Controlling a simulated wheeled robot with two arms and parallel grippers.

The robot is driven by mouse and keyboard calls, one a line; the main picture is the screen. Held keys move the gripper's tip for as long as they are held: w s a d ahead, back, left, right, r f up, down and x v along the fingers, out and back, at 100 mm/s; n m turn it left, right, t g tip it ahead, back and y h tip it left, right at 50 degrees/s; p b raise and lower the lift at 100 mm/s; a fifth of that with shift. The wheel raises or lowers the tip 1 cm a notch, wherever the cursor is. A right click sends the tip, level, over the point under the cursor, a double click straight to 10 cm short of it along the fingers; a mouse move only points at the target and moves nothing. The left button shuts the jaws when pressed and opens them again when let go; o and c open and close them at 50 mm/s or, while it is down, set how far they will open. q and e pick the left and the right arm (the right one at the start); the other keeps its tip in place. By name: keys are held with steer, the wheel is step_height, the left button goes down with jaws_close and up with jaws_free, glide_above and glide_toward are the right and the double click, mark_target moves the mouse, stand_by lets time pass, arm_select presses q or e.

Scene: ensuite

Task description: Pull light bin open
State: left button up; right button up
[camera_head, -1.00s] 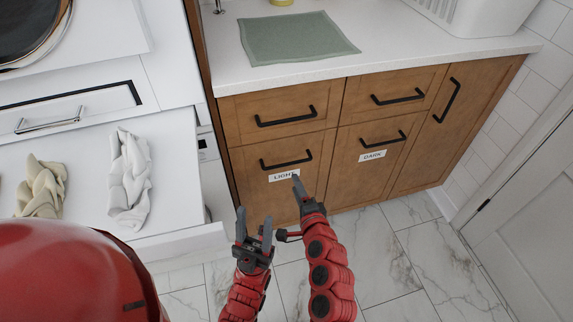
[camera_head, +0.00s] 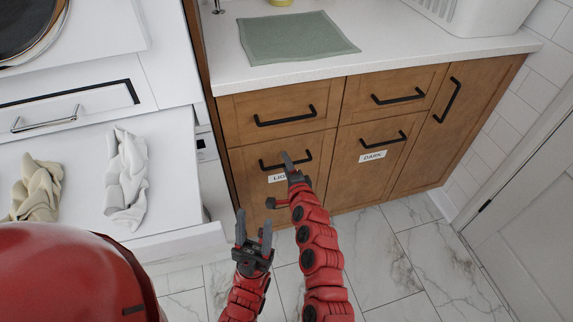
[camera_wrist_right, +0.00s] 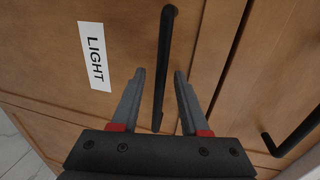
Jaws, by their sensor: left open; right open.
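The light bin (camera_head: 252,184) is a closed wooden front with a white label (camera_head: 277,179), partly hidden by my right gripper, and a black bar handle (camera_head: 274,166). In the right wrist view the label (camera_wrist_right: 95,56) reads LIGHT, and the handle (camera_wrist_right: 165,60) runs between the open fingers of my right gripper (camera_wrist_right: 158,78), apart from both. In the head view my right gripper (camera_head: 287,160) is at the handle. My left gripper (camera_head: 253,228) is open and empty, lower, in front of the cabinet.
The dark bin (camera_head: 385,175) with its own handle (camera_head: 383,139) is to the right. Drawers with handles are above, under a counter with a green cloth (camera_head: 298,37). Marble floor is free at right.

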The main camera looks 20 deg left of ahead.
jaws_close()
stand_by(1.4)
